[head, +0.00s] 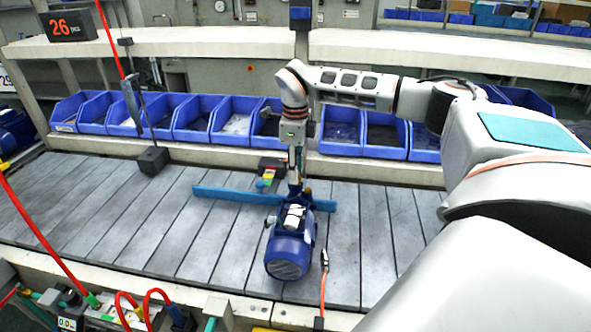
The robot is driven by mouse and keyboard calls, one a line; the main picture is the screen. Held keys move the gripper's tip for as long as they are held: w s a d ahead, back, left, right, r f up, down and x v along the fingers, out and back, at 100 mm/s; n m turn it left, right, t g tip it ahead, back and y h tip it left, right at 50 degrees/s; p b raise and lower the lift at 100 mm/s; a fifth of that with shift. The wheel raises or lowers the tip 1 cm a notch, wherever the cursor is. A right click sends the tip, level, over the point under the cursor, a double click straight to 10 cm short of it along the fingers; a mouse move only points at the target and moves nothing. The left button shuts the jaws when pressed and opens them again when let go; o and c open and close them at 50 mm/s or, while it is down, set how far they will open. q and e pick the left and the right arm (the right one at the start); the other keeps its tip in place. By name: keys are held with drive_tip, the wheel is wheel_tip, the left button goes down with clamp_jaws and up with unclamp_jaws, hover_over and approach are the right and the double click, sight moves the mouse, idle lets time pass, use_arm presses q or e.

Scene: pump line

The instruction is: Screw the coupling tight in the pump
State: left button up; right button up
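The blue pump (289,248) lies on the slatted grey table, with its ribbed round end toward me. My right arm reaches in from the right, and my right gripper (295,186) points straight down at the far end of the pump. Its fingers are small and overlap the pump's far end, so I cannot tell whether they are open or shut. I cannot make out the coupling; the gripper and the pump body may hide it. My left gripper is not in view.
A blue bar (235,195) lies across the table behind the pump. A small box with coloured parts (268,172) sits behind it. An orange-cabled tool (323,262) is right of the pump. Blue bins (193,120) line the back. The table's left is mostly clear.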

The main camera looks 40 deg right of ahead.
drive_tip(key=shift+n, duration=1.8)
drive_tip(key=shift+n, duration=1.7)
drive_tip(key=shift+n, duration=1.7)
